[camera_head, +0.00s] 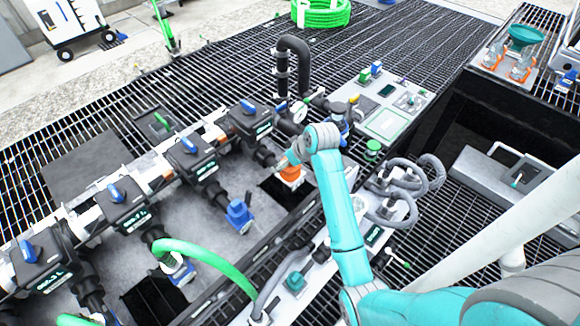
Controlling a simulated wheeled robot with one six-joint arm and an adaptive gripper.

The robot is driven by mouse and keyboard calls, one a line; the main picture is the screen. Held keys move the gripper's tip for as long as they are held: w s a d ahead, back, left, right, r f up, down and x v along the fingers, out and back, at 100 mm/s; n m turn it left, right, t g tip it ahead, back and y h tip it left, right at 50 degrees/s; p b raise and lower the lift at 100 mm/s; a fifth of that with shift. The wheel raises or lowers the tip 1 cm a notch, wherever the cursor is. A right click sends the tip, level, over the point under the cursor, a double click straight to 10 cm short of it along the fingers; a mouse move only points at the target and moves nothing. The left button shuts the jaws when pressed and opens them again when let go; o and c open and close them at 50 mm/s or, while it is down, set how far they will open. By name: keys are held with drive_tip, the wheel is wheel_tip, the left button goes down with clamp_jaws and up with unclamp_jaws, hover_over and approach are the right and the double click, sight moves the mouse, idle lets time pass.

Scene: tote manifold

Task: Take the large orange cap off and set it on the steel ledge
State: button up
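The large orange cap (290,173) shows at the end of the rightmost manifold branch, just left of my teal arm. My gripper (285,160) is at the cap's upper side, small and partly hidden by my wrist. I cannot tell whether its fingers touch the cap or are closed on it. A pale steel ledge (325,268) runs along the front of the manifold below the cap, partly covered by my arm and carrying hoses and fittings.
Black valves with blue handles (189,145) line the manifold to the left. A blue cap (239,215) sits on a neighbouring branch. A green hose (215,257) arches at the lower left. Grey looped hoses (408,180) crowd the right of my arm. A dark pit (475,125) opens at the right.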

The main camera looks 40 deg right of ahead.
drive_tip(key=c, duration=1.3)
wheel_tip(320, 180, up, 10)
